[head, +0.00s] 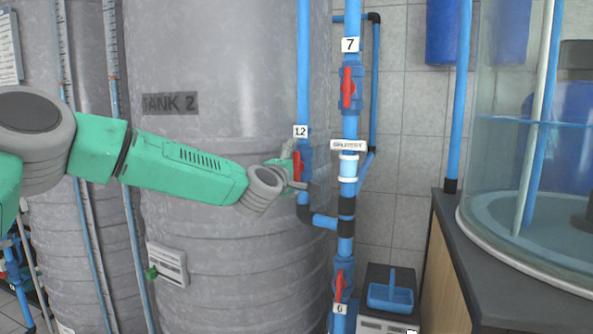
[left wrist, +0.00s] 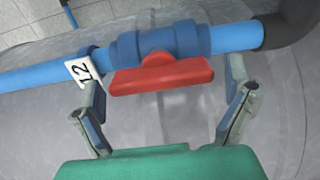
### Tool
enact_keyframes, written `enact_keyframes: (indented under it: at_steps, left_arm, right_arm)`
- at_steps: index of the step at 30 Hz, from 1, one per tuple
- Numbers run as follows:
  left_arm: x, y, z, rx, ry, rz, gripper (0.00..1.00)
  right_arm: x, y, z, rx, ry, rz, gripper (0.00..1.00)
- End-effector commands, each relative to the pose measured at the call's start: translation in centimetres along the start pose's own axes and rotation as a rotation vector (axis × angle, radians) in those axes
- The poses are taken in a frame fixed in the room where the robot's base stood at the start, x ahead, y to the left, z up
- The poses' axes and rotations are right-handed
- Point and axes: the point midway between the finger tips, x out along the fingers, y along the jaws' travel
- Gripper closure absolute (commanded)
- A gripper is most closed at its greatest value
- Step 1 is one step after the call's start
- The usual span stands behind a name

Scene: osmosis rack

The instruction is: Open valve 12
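Valve 12 has a red handle (head: 297,166) on a blue vertical pipe in front of the tank, with a white "12" label (head: 301,132) above it. In the left wrist view the red handle (left wrist: 160,76) lies along the blue pipe, and the "12" label (left wrist: 82,72) is at its left. My left gripper (head: 300,176) is at the valve in the head view. In the left wrist view its two fingers (left wrist: 165,100) are spread wide, one towards each end of the handle, with a visible gap between them. My right gripper is in neither view.
Valve 7 (head: 347,88) and valve 6 (head: 340,286) sit on the neighbouring blue pipe to the right. The grey tank 2 (head: 210,240) stands close behind the arm. A dark counter (head: 490,262) with a clear tank is at the right.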

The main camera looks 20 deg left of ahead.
Motion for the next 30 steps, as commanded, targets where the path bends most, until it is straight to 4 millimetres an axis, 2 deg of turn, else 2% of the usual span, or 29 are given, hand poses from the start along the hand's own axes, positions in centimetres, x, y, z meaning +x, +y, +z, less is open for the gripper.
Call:
enact_keyframes:
  at_steps: [7,11,24,30]
  left_arm:
    - [-0.4,-0.1,0.3,0.003,-0.006,-0.004,0.05]
    - [-1.6,-0.2,0.3,0.003,-0.007,-0.005,0.05]
    - [-9.7,-0.3,0.0,0.001,-0.005,-0.006,0.05]
    - [-11.5,-0.4,-0.1,0.001,-0.003,-0.005,0.05]
  right_arm:
    - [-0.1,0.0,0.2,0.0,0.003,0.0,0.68]
    - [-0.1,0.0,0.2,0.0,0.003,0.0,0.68]
    - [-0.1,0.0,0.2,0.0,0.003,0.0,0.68]
    - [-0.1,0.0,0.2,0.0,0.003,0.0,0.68]
